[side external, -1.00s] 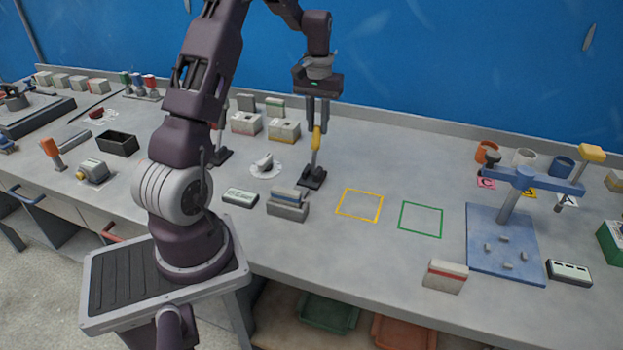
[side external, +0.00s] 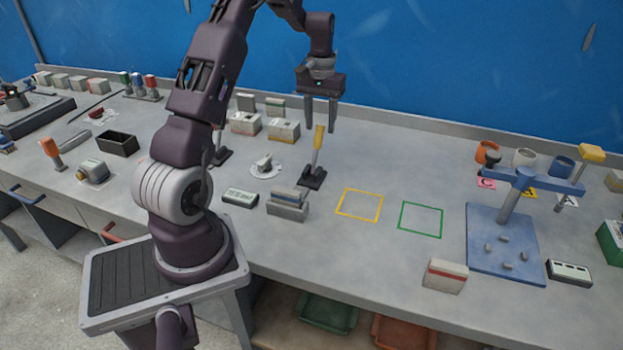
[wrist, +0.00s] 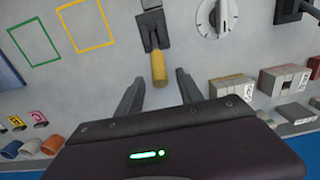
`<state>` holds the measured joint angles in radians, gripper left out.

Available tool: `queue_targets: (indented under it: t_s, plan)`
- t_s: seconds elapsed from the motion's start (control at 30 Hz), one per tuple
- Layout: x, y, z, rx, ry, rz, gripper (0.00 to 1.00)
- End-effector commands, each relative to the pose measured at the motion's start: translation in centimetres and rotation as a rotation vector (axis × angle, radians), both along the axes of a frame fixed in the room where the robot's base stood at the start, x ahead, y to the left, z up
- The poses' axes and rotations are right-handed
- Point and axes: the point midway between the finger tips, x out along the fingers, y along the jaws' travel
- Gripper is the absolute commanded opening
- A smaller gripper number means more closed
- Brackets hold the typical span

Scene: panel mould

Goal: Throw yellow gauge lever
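The yellow-handled lever (side external: 317,148) stands on a small black base (side external: 312,179) on the bench and leans a little to the right at its top. In the wrist view its yellow handle (wrist: 159,70) lies between and just beyond my fingertips. My gripper (side external: 320,124) is open and empty, above and just beside the top of the handle; its fingers stand apart in the wrist view (wrist: 155,80). I see no contact between fingers and handle.
A rotary knob (side external: 265,163) on a white dial is left of the lever. Boxes (side external: 284,131) stand behind it and a grey holder (side external: 288,204) in front. Yellow (side external: 341,214) and green (side external: 402,230) outlined squares to the right are empty. A blue stand (side external: 512,200) is farther right.

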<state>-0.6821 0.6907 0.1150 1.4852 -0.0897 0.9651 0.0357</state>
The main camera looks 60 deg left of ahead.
Motion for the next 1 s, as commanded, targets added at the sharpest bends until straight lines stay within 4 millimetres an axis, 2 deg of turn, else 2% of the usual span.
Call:
queue_targets:
  t_s: [0.27,0.8,1.0]
  plan:
    - [-0.1,-0.1,0.1,-0.002,0.002,0.000,0.44]
    - [-0.1,-0.1,6.6,-0.001,0.003,-0.001,0.44]
    - [-0.1,-0.1,7.0,-0.004,0.005,0.000,0.44]
